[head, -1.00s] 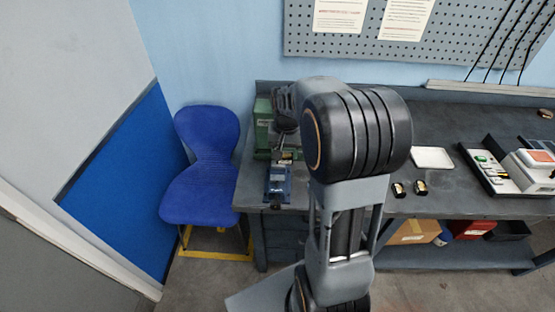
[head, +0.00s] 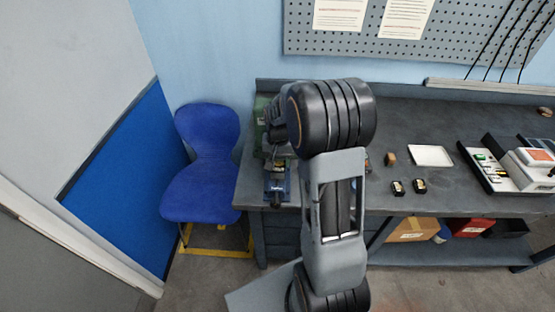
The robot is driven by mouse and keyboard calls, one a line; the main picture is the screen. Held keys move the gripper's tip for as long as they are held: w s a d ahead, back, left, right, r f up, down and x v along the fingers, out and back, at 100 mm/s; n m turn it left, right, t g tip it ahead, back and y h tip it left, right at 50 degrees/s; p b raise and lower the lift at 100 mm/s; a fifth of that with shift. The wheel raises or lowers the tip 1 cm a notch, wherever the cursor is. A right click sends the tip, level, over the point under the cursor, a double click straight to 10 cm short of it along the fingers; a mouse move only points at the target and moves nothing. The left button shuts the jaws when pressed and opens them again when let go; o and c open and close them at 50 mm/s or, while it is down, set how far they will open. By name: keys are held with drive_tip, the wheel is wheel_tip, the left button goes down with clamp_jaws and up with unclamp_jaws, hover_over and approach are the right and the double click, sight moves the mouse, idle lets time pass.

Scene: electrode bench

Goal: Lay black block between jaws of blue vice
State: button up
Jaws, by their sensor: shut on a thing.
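The blue vice (head: 268,187) sits at the left front edge of the bench, partly covered from above by my arm's end. My gripper (head: 277,166) is over the vice, small and dark in this view. It is shut on a small dark thing, taken to be the black block, whose outline merges with the fingers and the vice. I cannot tell whether the block touches the jaws or is between them.
A green machine (head: 261,108) stands behind the vice. A blue chair (head: 205,160) stands left.

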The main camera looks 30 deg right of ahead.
drive_tip(key=shift+f, duration=0.1)
drive_tip(key=o, duration=1.2)
drive_tip(key=shift+c, duration=0.2)
